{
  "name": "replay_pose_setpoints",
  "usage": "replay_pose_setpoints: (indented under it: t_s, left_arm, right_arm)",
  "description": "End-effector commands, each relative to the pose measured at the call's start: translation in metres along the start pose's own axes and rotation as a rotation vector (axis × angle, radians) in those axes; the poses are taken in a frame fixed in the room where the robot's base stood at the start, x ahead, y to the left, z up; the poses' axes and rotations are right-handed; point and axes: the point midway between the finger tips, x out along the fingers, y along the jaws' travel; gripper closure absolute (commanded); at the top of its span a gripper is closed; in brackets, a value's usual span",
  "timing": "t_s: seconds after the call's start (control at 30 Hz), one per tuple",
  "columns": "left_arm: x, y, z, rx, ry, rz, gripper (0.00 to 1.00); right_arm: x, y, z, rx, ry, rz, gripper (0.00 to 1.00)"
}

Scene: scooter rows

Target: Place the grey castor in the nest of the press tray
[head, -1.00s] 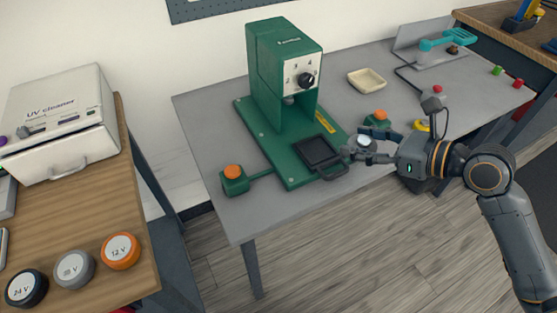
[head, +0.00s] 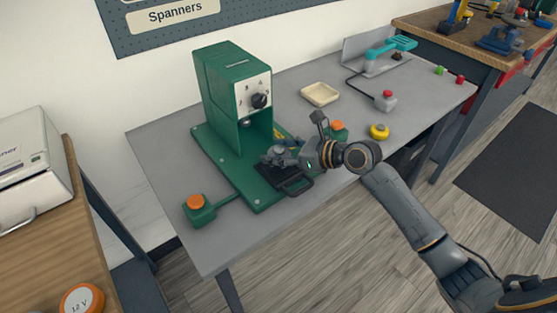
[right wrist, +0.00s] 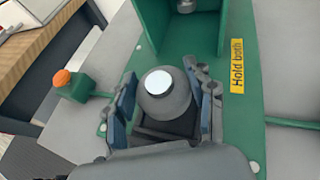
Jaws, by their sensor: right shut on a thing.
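The green press (head: 222,100) stands on the grey table. Its black press tray (head: 297,186) with a handle lies on the front of the green base; it also shows in the right wrist view (right wrist: 165,138). My right gripper (head: 278,158) is shut on the grey castor (right wrist: 166,100), a round body with a pale disc on top. The castor is over the tray, looking upright between the two blue-padded fingers. The castor and fingers hide the nest, so I cannot tell whether it touches the bottom. My left gripper is out of view.
Orange-topped button boxes stand at the left (head: 197,207) and right (head: 337,131) of the press.

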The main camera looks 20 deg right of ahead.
Motion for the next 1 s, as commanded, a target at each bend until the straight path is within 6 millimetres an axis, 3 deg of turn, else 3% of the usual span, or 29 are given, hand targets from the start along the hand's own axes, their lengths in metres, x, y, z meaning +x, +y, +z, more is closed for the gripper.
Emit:
replay_pose_setpoints:
  t_s: [0.2,0.57,0.6,0.67,1.0]
  left_arm:
    - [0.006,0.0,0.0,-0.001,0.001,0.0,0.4]
    - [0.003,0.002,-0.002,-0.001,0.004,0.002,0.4]
    - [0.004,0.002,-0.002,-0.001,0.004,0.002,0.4]
    - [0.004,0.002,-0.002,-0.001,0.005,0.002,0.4]
    - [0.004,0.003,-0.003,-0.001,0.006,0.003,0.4]
  right_arm:
    - [0.011,0.0,-0.029,0.003,0.001,-0.001,0.81]
    - [0.012,0.0,-0.031,0.003,0.001,0.0,0.81]
    - [0.012,0.0,-0.031,0.003,0.001,0.0,0.38]
    - [0.012,0.0,-0.031,0.002,0.002,0.0,0.25]
    - [0.012,0.0,-0.03,0.001,0.001,0.0,0.23]
